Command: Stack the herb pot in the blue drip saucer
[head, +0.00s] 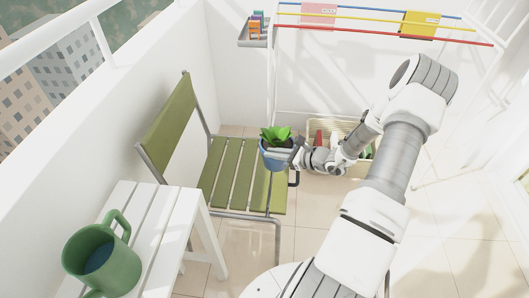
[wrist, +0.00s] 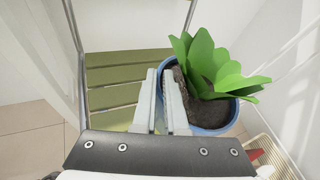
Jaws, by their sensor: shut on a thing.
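The herb pot (head: 272,160) is a blue pot with dark soil and broad green leaves. In the head view it is over the green slatted chair's seat, at its right side. I cannot tell whether it rests there or hangs just above. The pot also shows in the wrist view (wrist: 212,133), right of centre. My gripper (head: 290,153) is shut on the pot's rim. In the wrist view my gripper's fingers (wrist: 164,72) straddle the near left wall, one outside and one over the soil. I cannot make out a separate blue drip saucer in either view.
The green chair (head: 223,175) stands by the wall. A cream crate (head: 349,125) stands behind my gripper, under a drying rack (head: 385,33). A small wall shelf (head: 250,43) holds small coloured items.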

